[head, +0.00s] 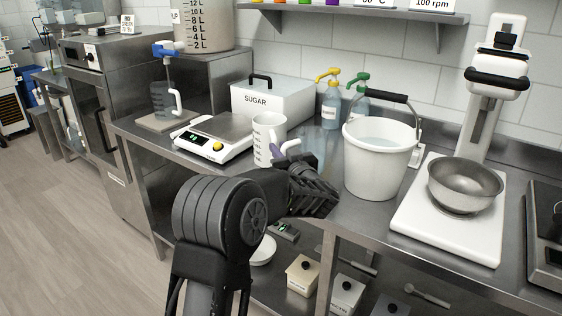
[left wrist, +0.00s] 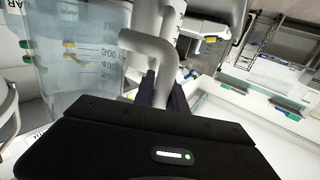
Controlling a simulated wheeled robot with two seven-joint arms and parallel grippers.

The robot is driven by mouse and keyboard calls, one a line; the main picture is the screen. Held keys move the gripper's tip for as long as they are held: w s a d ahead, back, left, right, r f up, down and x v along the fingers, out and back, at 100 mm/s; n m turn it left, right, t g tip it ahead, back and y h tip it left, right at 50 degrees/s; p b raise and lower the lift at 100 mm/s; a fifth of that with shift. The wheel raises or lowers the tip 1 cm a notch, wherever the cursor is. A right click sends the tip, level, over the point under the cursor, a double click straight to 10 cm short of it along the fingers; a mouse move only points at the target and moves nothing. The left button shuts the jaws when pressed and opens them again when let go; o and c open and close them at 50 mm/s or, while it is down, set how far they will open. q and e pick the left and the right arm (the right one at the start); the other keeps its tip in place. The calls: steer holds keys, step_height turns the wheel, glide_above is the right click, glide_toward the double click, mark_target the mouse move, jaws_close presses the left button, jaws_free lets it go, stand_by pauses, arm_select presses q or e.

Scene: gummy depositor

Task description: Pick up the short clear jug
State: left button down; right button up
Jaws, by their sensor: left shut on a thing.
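The short clear jug (left wrist: 85,50) fills the upper left of the left wrist view. It is see-through, with measuring marks and a pale handle (left wrist: 155,50). In the head view it shows only faintly (head: 314,150) behind my left gripper (head: 308,190). My left gripper (left wrist: 160,88) is shut on the pale handle, with the jug body beside the fingers. Whether the jug's base touches the counter is hidden by my arm. My right gripper is in neither view.
A white measuring jug (head: 266,135) stands close to the left of the clear jug. A white bucket (head: 375,165) stands to its right. A scale (head: 214,138), a sugar box (head: 270,103) and pump bottles (head: 330,108) surround it. A mixing bowl (head: 465,185) sits further right.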

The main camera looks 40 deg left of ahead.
arm_select(q)
step_height(320, 180, up, 5)
steer(key=shift+r, duration=0.2)
stand_by(0.5)
steer(key=c, duration=2)
jaws_free()
jaws_close()
